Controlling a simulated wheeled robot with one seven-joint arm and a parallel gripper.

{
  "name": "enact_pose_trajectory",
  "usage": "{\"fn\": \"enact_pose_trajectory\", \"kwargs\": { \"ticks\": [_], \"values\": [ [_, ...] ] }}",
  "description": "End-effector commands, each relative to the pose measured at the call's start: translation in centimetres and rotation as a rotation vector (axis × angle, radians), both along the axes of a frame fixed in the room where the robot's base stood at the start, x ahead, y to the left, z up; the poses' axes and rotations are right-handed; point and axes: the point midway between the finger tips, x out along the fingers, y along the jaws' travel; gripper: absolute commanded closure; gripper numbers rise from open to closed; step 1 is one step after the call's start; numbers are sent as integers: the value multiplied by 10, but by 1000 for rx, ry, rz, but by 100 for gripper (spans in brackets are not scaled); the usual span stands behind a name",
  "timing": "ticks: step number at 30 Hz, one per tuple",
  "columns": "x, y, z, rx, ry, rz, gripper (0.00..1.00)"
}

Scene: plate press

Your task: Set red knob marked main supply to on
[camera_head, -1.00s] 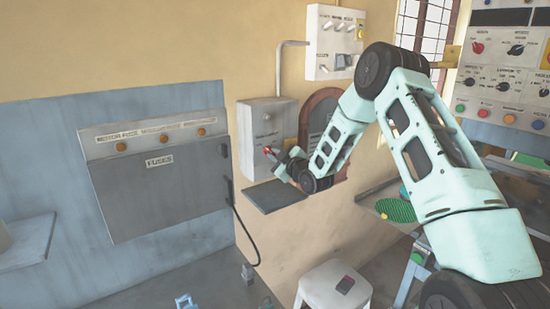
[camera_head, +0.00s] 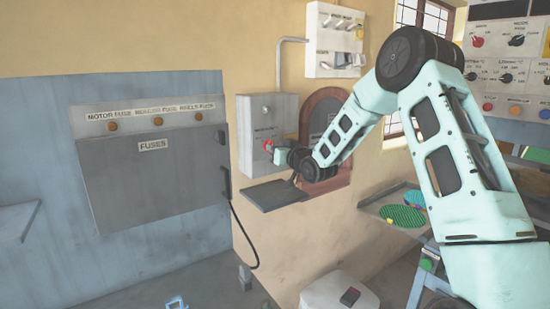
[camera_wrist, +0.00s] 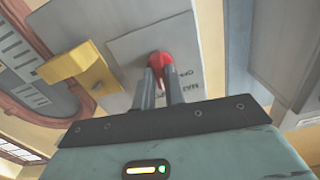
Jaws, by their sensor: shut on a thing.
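The red knob (camera_head: 268,146) sits on the front of a light grey wall box (camera_head: 277,107). In the wrist view the red knob (camera_wrist: 160,64) is between the two grey fingertips, against the grey panel (camera_wrist: 180,45). My gripper (camera_wrist: 164,78) is shut on the knob. Dark lettering on the panel beside the fingers is partly hidden and appears upside down, so I cannot read all of it. In the head view my gripper (camera_head: 274,150) reaches the box from the right, and the fingers are too small to see clearly. The knob's exact setting cannot be told.
A dark shelf (camera_head: 275,195) juts out just below the box. A yellow block (camera_wrist: 80,68) stands close beside the fingers in the wrist view. A switch panel (camera_head: 334,40) hangs above right. A grey fuse cabinet (camera_head: 150,180) is at left, a white stool (camera_head: 325,290) below.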

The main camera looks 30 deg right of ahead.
Motion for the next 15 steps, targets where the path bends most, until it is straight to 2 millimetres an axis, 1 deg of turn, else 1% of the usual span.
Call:
{"fn": "enact_pose_trajectory", "kwargs": {
  "ticks": [1, 15],
  "values": [
    [0, 0, -4, 44, 3, -1, 100],
    [0, -1, -2, 463, 19, -1, 100]
  ]
}}
